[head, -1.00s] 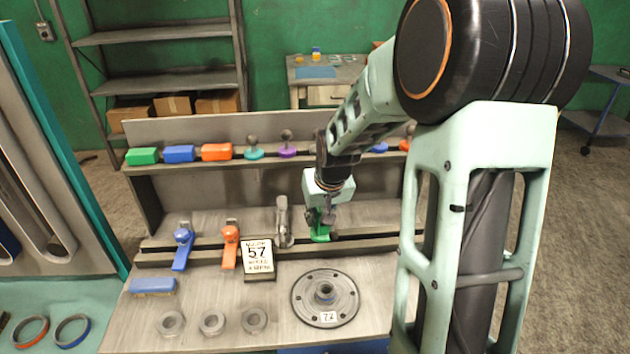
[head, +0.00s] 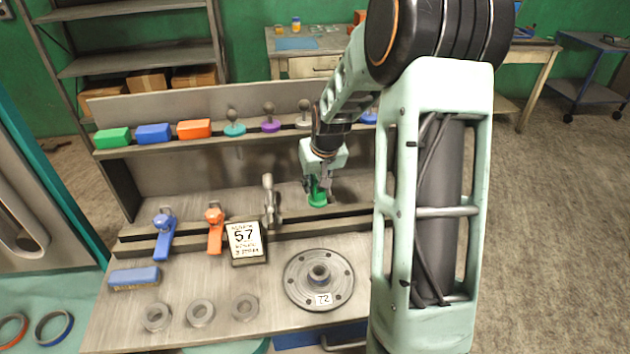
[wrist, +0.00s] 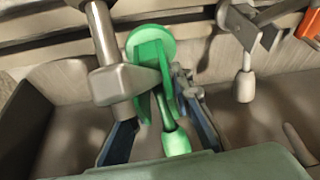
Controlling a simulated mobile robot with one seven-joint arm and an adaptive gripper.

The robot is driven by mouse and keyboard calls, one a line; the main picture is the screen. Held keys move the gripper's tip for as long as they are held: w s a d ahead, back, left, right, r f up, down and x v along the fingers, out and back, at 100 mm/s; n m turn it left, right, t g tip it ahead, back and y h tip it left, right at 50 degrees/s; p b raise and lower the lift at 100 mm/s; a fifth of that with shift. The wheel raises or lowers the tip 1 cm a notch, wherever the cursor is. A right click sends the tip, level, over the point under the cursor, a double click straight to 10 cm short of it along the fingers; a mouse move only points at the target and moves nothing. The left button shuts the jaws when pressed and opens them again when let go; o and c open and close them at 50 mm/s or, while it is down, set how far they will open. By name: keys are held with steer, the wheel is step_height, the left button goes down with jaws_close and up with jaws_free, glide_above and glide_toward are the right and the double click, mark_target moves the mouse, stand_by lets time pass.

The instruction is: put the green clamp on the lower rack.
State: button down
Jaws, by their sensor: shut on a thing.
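The green clamp (head: 317,197) is in my gripper (head: 317,183), just above the lower rack (head: 345,221) and to the right of a grey clamp (head: 270,203). In the wrist view the green clamp (wrist: 152,55) shows a round green disc and a green handle tip between two dark blue finger parts. My gripper (wrist: 158,118) is shut on it. The clamp's underside and any contact with the rack are hidden. A blue clamp (head: 164,232) and an orange clamp (head: 214,230) stand on the lower rack at the left.
The upper shelf (head: 180,145) holds coloured blocks and knobs. A grey post (wrist: 104,40) with a block stands close left of the clamp in the wrist view.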

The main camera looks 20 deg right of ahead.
mark_target(315, 212)
steer(key=shift+f+b, duration=0.35)
steer(key=shift+f, duration=0.55)
steer(key=shift+f+b, duration=0.2)
steer(key=shift+b, duration=0.15)
stand_by(0.4)
steer(key=shift+f+b, duration=1.75)
steer(key=shift+f, duration=0.4)
steer(key=c, duration=2)
jaws_free()
steer(key=shift+a, duration=0.1)
steer(key=shift+r+p, duration=2.45)
steer(key=shift+r, duration=1.35)
